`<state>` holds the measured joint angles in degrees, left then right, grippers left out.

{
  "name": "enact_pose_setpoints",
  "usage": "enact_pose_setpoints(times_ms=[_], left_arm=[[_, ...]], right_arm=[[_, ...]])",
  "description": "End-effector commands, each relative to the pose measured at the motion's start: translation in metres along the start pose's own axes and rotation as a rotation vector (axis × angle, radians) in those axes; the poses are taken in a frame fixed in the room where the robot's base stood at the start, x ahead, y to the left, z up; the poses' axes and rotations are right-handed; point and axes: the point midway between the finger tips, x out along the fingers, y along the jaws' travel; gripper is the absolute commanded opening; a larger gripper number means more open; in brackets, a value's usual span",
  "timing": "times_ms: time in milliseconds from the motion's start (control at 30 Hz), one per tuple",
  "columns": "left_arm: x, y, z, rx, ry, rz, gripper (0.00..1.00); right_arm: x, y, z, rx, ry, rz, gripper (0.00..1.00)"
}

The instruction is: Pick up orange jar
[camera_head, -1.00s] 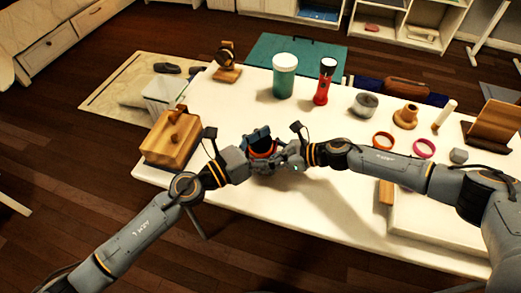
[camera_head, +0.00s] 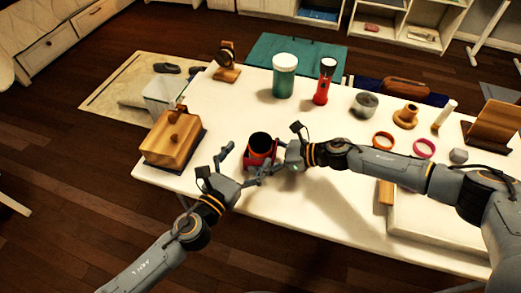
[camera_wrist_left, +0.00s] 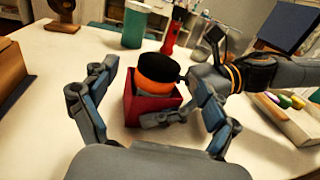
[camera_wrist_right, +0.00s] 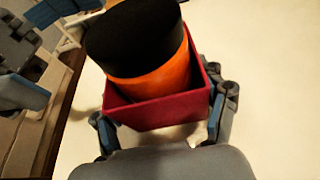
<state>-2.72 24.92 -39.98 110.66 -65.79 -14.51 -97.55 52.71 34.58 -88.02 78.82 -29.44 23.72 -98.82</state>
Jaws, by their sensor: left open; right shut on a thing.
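The orange jar (camera_head: 260,146) has a wide black lid and sits upright inside a small red box (camera_head: 252,162) near the table's front edge. The jar also shows in the left wrist view (camera_wrist_left: 157,76) and large in the right wrist view (camera_wrist_right: 150,75). My left gripper (camera_head: 238,165) is open, its fingers spread at the left and front of the box with a gap to it. My right gripper (camera_head: 279,158) is shut on the red box, its fingers at the box's walls in the right wrist view (camera_wrist_right: 165,125). The jar's lower part is hidden in the box.
A wooden box (camera_head: 172,138) stands left of the jar. Behind are a green jar (camera_head: 285,76), a red flashlight (camera_head: 324,82) and a grey round container (camera_head: 365,103). Rings (camera_head: 383,141) and a wooden stand (camera_head: 495,122) are at right. The table (camera_head: 240,105) is clear behind the jar.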

Motion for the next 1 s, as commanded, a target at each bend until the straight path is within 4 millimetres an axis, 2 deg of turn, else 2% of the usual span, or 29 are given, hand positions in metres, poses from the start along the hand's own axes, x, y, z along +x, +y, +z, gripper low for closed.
enact_pose_setpoints(times_ms=[267, 533, 833, 867, 1000], left_arm=[[0.023, -0.001, -0.001, -0.002, -0.001, -0.001, 0.88], [0.06, -0.002, -0.003, -0.002, -0.001, -0.002, 0.88], [0.065, -0.002, -0.004, -0.002, 0.0, -0.002, 0.88], [0.065, -0.002, -0.004, -0.002, 0.0, -0.002, 0.83], [0.065, -0.002, -0.004, -0.002, 0.0, -0.002, 0.55]], right_arm=[[0.0, 0.0, -0.002, 0.001, 0.002, 0.0, 0.42], [0.0, 0.0, -0.002, 0.001, 0.002, 0.0, 0.42], [0.0, 0.0, -0.002, 0.001, 0.002, -0.001, 0.42], [0.0, 0.0, -0.002, 0.001, 0.002, -0.001, 0.42], [0.0, 0.0, -0.002, 0.001, 0.002, -0.001, 0.42]])
